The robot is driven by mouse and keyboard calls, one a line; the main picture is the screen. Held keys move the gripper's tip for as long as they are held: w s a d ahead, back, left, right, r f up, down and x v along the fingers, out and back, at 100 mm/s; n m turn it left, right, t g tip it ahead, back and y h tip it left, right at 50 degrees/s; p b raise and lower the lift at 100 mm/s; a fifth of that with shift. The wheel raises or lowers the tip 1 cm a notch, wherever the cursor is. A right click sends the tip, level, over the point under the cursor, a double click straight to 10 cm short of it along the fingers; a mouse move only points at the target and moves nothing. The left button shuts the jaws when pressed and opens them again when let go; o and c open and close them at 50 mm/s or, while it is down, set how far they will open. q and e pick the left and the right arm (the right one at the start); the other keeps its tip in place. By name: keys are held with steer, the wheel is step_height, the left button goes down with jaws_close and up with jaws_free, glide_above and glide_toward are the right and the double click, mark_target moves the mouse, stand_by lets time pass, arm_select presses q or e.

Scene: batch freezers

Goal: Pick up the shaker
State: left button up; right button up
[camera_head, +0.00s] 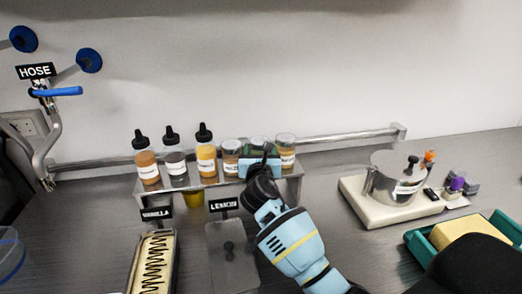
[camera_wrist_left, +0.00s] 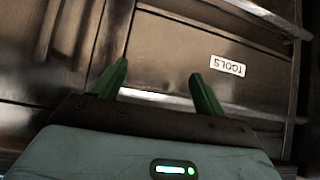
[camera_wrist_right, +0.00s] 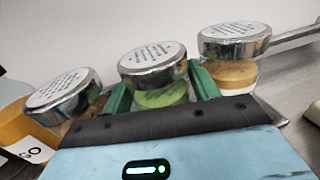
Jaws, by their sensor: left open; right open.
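Three shakers with shiny metal lids stand in a row on a small metal rack: a left shaker (camera_head: 231,157), a middle shaker (camera_head: 258,142) and a right shaker (camera_head: 286,152). In the right wrist view the middle shaker (camera_wrist_right: 160,97) has green contents, with the left shaker (camera_wrist_right: 65,92) and right shaker (camera_wrist_right: 234,60) beside it. My right gripper (camera_head: 260,160) is open, with its green fingers (camera_wrist_right: 162,90) on either side of the middle shaker. Whether they touch it is unclear. My left gripper (camera_wrist_left: 157,82) is open and empty, before a metal front labelled TOOLS.
Several squeeze bottles (camera_head: 206,158) stand on the metal rack (camera_head: 292,176) left of the shakers. A lidded metal pot (camera_head: 388,180) stands on a pale base to the right. VANILLA and LEMON tubs are in front. A green tray (camera_head: 419,243) is at lower right.

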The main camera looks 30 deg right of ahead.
mark_target(260, 146)
steer(key=shift+w+f, duration=0.1)
steer(key=shift+w, duration=0.05)
steer(key=shift+s, duration=0.2)
steer(key=shift+s+a+r, duration=0.1)
steer(key=shift+r, duration=0.1)
steer(key=shift+c, duration=1.2)
steer(key=c, duration=0.4)
steer(key=shift+r, duration=1.55)
steer(key=shift+s+r, duration=0.15)
steer(key=shift+r, duration=0.05)
steer(key=s+d+r+v, duration=0.1)
steer(key=d+v, duration=0.2)
steer(key=v, duration=1.2)
steer(key=shift+s+r, duration=0.2)
steer(key=shift+s, duration=0.1)
steer(key=shift+a, duration=0.1)
